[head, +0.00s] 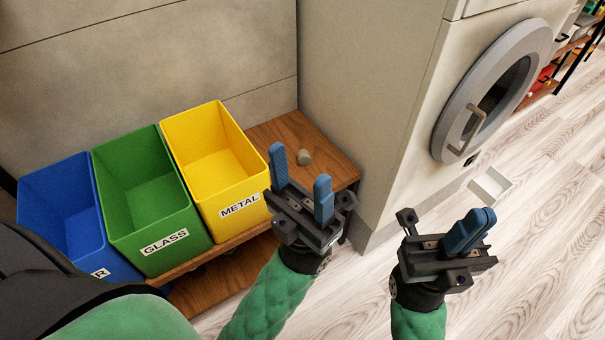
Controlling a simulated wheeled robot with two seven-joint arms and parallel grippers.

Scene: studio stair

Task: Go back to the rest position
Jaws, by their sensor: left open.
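My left gripper (299,170) is open and empty, its two blue fingers apart, in front of the right end of the wooden bench. My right gripper (478,219) is to the right, above the floor. Its blue fingers are together and I see nothing between them. A small greyish-tan cylinder (304,157) lies on the bench top, just behind my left gripper in the picture; I see no contact between them.
A blue bin (62,205), a green GLASS bin (150,205) and a yellow METAL bin (215,160) stand on the wooden bench (335,165). A front-loading washing machine (440,130) is at right. A small white tray (490,186) lies on the floor. Floor at lower right is clear.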

